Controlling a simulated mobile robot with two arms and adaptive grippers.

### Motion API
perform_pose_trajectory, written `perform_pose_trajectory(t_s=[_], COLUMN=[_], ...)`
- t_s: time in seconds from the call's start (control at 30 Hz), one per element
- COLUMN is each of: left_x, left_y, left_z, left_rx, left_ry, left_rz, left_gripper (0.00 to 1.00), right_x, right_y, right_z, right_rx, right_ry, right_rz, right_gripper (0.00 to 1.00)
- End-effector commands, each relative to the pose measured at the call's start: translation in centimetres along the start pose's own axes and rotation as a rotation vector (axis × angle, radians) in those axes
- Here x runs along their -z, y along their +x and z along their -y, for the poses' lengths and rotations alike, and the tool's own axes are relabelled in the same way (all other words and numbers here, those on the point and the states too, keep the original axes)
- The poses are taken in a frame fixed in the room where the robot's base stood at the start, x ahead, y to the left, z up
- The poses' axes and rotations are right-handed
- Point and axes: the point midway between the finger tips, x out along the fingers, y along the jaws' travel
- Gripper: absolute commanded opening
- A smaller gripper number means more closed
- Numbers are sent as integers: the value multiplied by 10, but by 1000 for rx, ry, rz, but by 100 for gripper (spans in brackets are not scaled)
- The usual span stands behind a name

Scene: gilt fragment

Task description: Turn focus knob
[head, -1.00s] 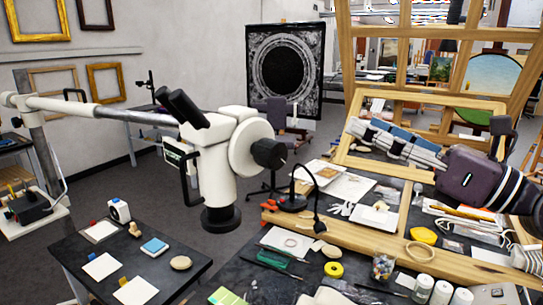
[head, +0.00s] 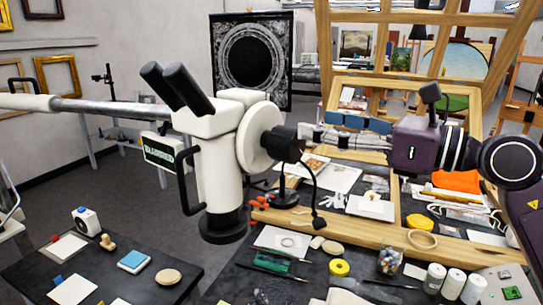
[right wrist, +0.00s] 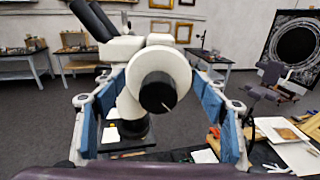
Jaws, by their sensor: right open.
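The focus knob (head: 283,143) is a black cylinder on the round white disc at the right side of a white microscope (head: 218,165). It also shows near the middle of the right wrist view (right wrist: 157,93). My right gripper (head: 308,137) comes in from the right with its tips close to the knob. In the right wrist view the blue finger pads (right wrist: 213,103) stand wide apart on either side of the knob, with gaps on both sides. The gripper is open and empty. The knob partly overlaps the tips in the head view, so contact cannot be told. My left gripper is not in view.
The black eyepieces (head: 178,88) and a long grey support arm (head: 110,112) are on the microscope's left. Below, the dark worktable holds a yellow tape roll (head: 340,267), white jars (head: 453,284) and a wooden frame (head: 380,236).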

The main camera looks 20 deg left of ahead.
Motion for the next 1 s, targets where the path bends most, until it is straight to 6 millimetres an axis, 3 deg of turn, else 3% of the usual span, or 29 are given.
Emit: perform_pose_trajectory(t_s=[0.1, 0.43, 0.63, 1.0], left_x=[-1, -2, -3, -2], left_y=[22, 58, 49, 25], left_z=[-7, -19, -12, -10], left_rx=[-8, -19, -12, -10], left_ry=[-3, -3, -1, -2], left_rz=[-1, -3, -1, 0], left_gripper=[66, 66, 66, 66], right_x=[22, 58, 54, 55], right_y=[0, 0, 13, 68], right_z=[0, 0, 0, 0], right_rx=[1, 0, -2, -1], right_ry=[0, 0, 2, 4], right_rz=[1, 1, 2, 1], right_gripper=[66, 66, 66, 66])
